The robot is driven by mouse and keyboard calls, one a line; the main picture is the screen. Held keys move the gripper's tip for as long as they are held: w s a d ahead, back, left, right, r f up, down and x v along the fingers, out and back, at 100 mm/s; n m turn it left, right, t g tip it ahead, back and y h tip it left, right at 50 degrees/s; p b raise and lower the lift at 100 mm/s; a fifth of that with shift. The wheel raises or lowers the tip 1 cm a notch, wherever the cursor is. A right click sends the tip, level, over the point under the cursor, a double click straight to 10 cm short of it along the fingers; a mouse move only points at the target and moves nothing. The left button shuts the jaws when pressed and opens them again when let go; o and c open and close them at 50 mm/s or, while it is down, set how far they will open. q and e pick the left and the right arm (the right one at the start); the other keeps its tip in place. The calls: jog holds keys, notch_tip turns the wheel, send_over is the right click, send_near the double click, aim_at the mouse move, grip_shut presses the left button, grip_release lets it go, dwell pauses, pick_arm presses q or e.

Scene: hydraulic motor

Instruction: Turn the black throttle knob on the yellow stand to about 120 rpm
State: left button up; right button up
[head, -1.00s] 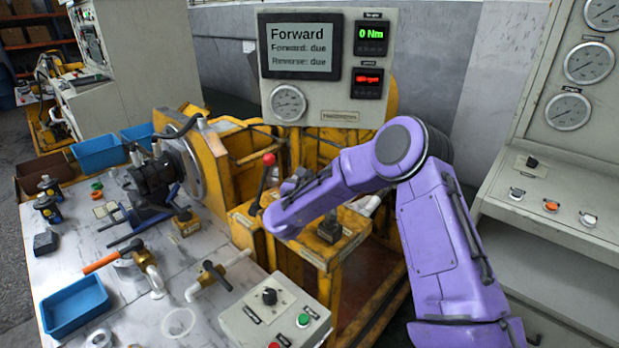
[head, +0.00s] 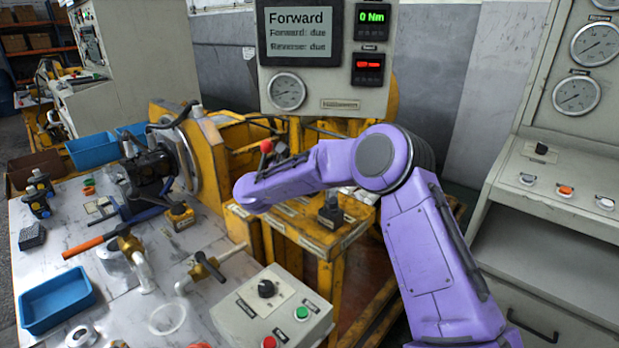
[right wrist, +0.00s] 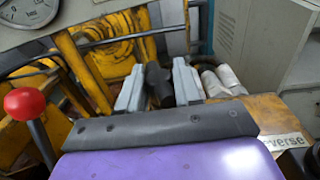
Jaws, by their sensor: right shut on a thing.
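The yellow stand (head: 292,234) is in the middle of the head view, partly covered by my right arm. In the right wrist view, a black knob (right wrist: 157,84) sits between the two grey fingers of my right gripper (right wrist: 158,92), which is shut on it. In the head view the forearm hides this knob and most of the gripper. The panel (head: 384,95) above reads "Forward", with "Forward: due" and "Reverse: due". Its green readout (head: 370,18) shows 0 Nm. The red speed readout (head: 368,66) is too blurred to read surely. My left gripper is out of view.
A red-ball lever (head: 266,147) stands left of my right gripper. A black handle on a square base (head: 331,210) stands on the stand's near side. A control box (head: 272,310), valves and a blue tray (head: 56,302) are on the workbench. A gauge cabinet (head: 545,190) is at right.

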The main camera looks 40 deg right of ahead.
jog(key=shift+m+g+b, duration=1.1)
jog(key=shift+g+b, duration=0.1)
jog(key=shift+g, duration=0.6)
jog(key=o, duration=1)
jog(key=shift+a, duration=0.1)
jog(key=a, duration=0.3)
jog(key=a+b, duration=0.1)
jog(key=a, duration=0.2)
jog(key=a+b, duration=0.1)
jog(key=a, duration=0.2)
jog(key=shift+w+a, duration=0.25)
jog(key=shift+w, duration=0.1)
jog(key=shift+a, duration=0.5)
